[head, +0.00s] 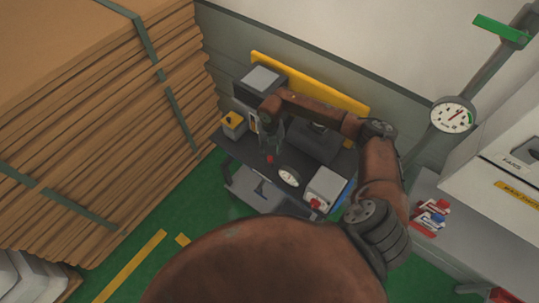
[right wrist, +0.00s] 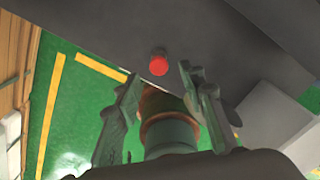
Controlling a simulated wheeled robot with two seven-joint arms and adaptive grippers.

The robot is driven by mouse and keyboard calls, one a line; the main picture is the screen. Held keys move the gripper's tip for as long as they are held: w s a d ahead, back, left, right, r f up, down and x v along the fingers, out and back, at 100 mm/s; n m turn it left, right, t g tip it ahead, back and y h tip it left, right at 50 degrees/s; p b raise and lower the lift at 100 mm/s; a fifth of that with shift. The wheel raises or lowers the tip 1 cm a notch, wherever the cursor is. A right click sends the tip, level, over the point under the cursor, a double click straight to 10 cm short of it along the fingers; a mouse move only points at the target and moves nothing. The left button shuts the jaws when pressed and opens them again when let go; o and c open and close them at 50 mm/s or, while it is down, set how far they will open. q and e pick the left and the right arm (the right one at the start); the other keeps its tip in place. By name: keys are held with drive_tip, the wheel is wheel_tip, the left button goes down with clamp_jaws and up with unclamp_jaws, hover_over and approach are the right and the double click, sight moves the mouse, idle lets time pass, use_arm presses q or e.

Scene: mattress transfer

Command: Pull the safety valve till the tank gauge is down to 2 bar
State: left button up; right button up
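The small red knob (head: 269,159), which looks like the safety valve's pull, stands on the dark bench unit; it also shows in the right wrist view (right wrist: 158,64). The white round gauge (head: 288,177) sits to its right; its reading is too small to tell. My right gripper (head: 270,146) hangs just above the knob. In the right wrist view, its two fingers (right wrist: 156,80) are apart, with the red knob beyond the tips and not held. A brown and grey rounded part shows between the fingers; I cannot tell what it is. My left gripper is not in view.
A grey box with a red button (head: 315,203) stands right of the gauge, and a small yellow box (head: 233,122) to the left. Tall cardboard stacks (head: 110,120) fill the left. A larger dial (head: 453,115) is on a pipe at right. Green floor is open in front.

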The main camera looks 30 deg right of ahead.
sight(270, 158)
drive_tip(key=shift+f+p, duration=0.35)
drive_tip(key=shift+f, duration=1.9)
clamp_jaws()
